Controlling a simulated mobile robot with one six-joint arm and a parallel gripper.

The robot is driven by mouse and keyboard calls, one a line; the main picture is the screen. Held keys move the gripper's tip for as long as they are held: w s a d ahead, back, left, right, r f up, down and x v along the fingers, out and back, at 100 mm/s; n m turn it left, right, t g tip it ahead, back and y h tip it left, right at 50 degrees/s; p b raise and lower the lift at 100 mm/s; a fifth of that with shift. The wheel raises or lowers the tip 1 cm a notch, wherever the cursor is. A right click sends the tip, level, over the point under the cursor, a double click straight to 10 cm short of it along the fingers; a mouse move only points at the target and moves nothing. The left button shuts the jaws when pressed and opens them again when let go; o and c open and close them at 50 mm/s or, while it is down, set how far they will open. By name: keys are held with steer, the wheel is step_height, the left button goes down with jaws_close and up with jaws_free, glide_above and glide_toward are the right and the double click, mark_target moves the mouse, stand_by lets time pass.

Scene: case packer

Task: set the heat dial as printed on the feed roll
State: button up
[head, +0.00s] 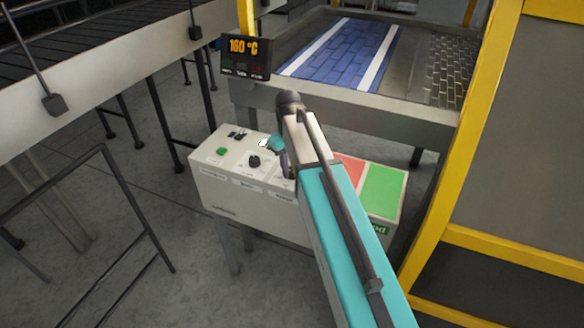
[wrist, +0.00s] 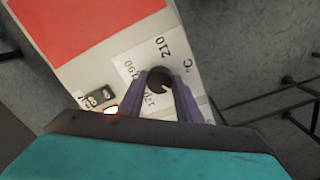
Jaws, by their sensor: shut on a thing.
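The heat dial (wrist: 158,76) is a dark round knob on a pale plate, with 210, 190, 170 and °C printed around it. My gripper (wrist: 158,84) is shut on the dial, one purple finger on each side of it. The pointer's exact setting cannot be read. In the head view my arm hides the dial, and my gripper (head: 277,147) is partly seen at the control box (head: 235,195). The display (head: 247,57) appears to read 160 °C. I cannot make out the feed roll or its print.
The box top also carries a black knob (head: 254,161), a green button (head: 222,151), a lit lamp (wrist: 112,111), and red (head: 350,168) and green (head: 383,190) panels. A conveyor (head: 345,50) stands behind, a yellow frame (head: 450,140) at right, a dark rail (head: 105,210) at left.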

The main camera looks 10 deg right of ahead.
mark_target(290, 172)
steer(key=shift+r, duration=0.1)
steer(key=o, duration=1)
steer(key=shift+o, duration=0.2)
step_height(290, 172, up, 14)
steer(key=p, duration=0.9)
steer(key=shift+s+a, duration=0.15)
steer(key=shift+a, duration=0.2)
